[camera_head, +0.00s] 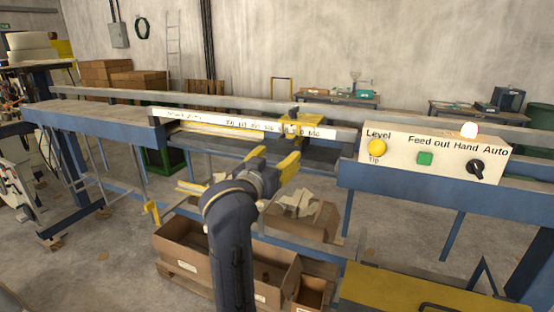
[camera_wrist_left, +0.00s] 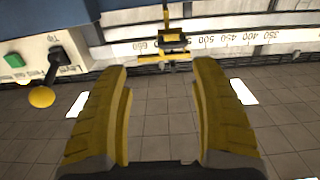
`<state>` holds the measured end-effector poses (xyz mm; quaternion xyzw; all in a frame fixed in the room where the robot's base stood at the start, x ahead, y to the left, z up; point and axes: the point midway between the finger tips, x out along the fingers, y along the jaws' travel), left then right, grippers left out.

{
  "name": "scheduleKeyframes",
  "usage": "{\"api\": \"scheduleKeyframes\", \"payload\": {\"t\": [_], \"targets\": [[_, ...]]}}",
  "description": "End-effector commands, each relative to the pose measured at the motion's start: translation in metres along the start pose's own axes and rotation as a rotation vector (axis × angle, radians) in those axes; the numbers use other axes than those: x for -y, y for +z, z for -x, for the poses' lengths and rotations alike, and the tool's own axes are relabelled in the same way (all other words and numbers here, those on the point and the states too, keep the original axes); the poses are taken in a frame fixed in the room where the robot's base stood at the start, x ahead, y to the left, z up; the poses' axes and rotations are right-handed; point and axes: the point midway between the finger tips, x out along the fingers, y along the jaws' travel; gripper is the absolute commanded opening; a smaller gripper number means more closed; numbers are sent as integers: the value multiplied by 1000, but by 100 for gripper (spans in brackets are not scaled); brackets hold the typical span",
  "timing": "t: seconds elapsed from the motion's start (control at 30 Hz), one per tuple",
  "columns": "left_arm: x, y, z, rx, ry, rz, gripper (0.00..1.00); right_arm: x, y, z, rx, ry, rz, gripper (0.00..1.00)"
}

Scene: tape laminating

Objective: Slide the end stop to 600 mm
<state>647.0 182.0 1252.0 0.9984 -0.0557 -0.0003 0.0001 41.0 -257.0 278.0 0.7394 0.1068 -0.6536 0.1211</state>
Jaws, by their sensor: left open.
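The yellow end stop (camera_head: 301,117) sits on the white millimetre scale (camera_head: 215,120) near its right end. In the left wrist view the end stop (camera_wrist_left: 172,40) sits between the 650 and 500 marks. It covers part of the scale, so its exact reading cannot be told. My left gripper (camera_head: 273,159), with yellow fingers, is open and empty in front of and below the end stop. In the left wrist view the fingers (camera_wrist_left: 162,68) are spread wide, with the end stop beyond the gap and apart from them. My right gripper is in neither view.
A control box (camera_head: 432,152) with a yellow Level button, a green button and a black switch stands right of the scale. Cardboard boxes (camera_head: 215,262) are below the bench. A long grey rail (camera_head: 200,98) runs behind the scale. The space around the left fingers looks clear.

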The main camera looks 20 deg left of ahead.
Motion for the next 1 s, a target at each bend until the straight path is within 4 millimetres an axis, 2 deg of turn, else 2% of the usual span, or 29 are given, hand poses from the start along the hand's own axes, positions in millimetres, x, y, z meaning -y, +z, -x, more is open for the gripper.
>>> {"api": "scheduleKeyframes", "payload": {"t": [0.37, 0.47, 0.63, 0.67, 0.83, 1.0], "targets": [[0, 0, 3, 0, 0, 0, 63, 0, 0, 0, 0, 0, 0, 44], [1, 3, 4, 6, -2, -2, 54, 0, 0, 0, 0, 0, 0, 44], [15, 25, 7, 41, -23, -64, 35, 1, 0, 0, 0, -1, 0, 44], [19, 30, 8, 48, -30, -84, 34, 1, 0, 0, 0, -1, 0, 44], [38, 49, 20, 57, -62, -306, 34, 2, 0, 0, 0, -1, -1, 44], [47, 55, 35, 24, -71, -715, 34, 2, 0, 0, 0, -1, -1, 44]]}}
